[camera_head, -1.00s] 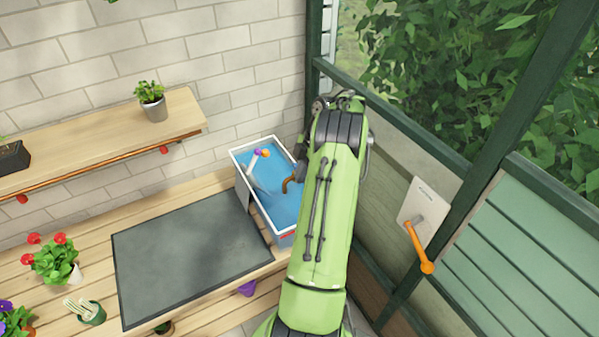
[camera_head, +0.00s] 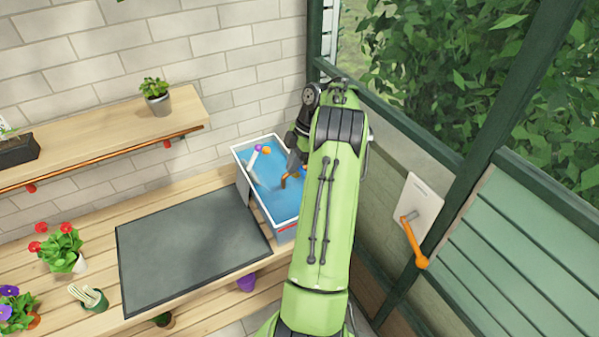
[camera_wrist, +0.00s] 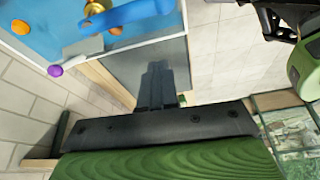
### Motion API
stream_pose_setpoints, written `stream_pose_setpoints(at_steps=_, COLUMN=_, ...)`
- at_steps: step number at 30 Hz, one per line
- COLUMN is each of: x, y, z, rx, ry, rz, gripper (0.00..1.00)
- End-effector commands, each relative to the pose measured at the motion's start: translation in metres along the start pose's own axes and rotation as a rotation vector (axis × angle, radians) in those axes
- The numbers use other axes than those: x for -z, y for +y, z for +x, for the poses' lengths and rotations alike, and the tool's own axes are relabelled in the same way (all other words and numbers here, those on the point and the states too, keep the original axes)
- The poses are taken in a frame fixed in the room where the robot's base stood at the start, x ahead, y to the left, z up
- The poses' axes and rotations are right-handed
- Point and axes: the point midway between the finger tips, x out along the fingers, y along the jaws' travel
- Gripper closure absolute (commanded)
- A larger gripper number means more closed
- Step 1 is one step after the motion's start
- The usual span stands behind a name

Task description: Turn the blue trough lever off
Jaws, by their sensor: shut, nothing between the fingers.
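The trough (camera_head: 243,180) is a grey, white-rimmed basin of blue water at the back right of the bench. A brass tap (camera_head: 289,180) stands at its right side. A blue lever (camera_wrist: 135,20) runs from the brass fitting (camera_wrist: 97,8) at the top of the wrist view. In the head view my arm mostly hides the lever. My gripper (camera_head: 293,166) is above the trough's right side, close to the tap. In the wrist view its dark fingers (camera_wrist: 162,72) are together and empty, below the lever and apart from it in the picture.
A shelf (camera_head: 95,140) with pots hangs behind. An orange lever (camera_head: 415,245) is on a wall plate at right.

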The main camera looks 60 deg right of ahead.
Motion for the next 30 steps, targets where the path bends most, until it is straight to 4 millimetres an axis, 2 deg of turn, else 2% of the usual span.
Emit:
stream_pose_setpoints(at_steps=1, x=0.004, y=0.002, z=-0.017, rx=-0.003, ry=0.004, rz=-0.005, gripper=1.00)
stream_pose_setpoints(at_steps=3, x=0.004, y=0.002, z=-0.034, rx=-0.002, ry=0.005, rz=-0.005, gripper=1.00)
stream_pose_setpoints(at_steps=9, x=0.004, y=0.003, z=-0.066, rx=0.001, ry=0.004, rz=-0.006, gripper=1.00)
stream_pose_setpoints(at_steps=30, x=0.003, y=0.003, z=-0.068, rx=0.003, ry=0.004, rz=-0.007, gripper=1.00)
